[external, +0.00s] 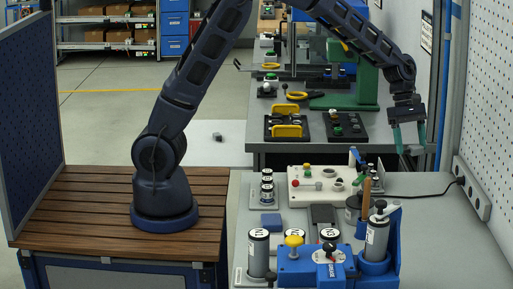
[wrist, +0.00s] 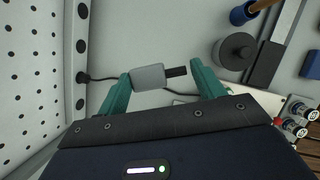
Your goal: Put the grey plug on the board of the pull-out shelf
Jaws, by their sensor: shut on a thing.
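My gripper (external: 408,140) hangs over the right side of the benches in the external view, with its fingers pointing down. The plug lies crosswise between the fingers, above the pale bench top. In the external view I cannot make the plug out clearly. A pale flat board (external: 205,151) left of the far bench may be the pull-out shelf's board; a small dark grey block (external: 217,137) is on it.
Below my gripper, a power strip (external: 473,188) with a black cable lies at the right wall. A white control panel (external: 300,196), a blue fixture (external: 310,268) and labelled cylinders (external: 258,250) crowd the near bench. A green press (external: 365,90) stands on the far bench.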

